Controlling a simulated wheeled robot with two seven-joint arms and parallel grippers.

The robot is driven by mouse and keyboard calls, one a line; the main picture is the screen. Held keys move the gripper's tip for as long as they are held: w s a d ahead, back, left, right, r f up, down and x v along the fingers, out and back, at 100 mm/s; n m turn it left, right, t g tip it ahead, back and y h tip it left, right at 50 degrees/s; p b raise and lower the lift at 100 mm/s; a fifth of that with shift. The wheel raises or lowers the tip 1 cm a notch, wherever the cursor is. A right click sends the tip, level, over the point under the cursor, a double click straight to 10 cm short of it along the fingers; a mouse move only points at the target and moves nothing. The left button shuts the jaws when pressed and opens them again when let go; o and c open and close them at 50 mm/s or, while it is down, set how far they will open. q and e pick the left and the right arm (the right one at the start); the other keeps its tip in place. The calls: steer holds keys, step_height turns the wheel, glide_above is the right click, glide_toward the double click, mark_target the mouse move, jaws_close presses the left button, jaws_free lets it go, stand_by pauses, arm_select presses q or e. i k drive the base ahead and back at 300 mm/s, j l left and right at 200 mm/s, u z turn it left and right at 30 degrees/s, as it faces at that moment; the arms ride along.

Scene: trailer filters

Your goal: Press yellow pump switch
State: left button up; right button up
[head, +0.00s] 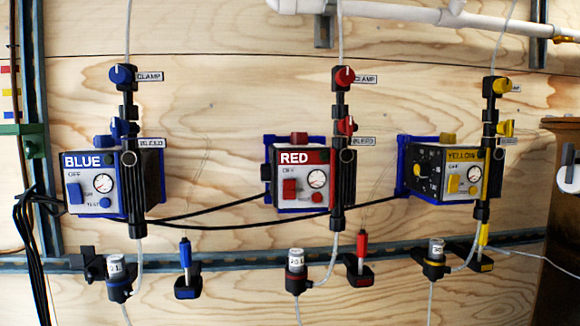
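The yellow pump (427,173) is a dark box labelled YELLOW, mounted on the wooden wall at the right of the head view. Its front panel holds a yellow rectangular switch (453,184) below small lettering that seems to read OFF. A round gauge (474,175) and a small yellow button (473,189) sit to the right of the switch. A dark panel with a knob is on the pump's left side. The switch is unobstructed; its exact position is too small to tell. Neither of my grippers is in view.
The red pump (290,186) is in the middle and the blue pump (88,187) at the left, with similar panels. Vertical black filter columns with clamp and bleed knobs stand beside each pump. Black cables, thin tubes and a metal rail (215,264) cross the wall below.

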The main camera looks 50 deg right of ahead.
mark_target(454, 180)
steer(key=z, duration=2.7)
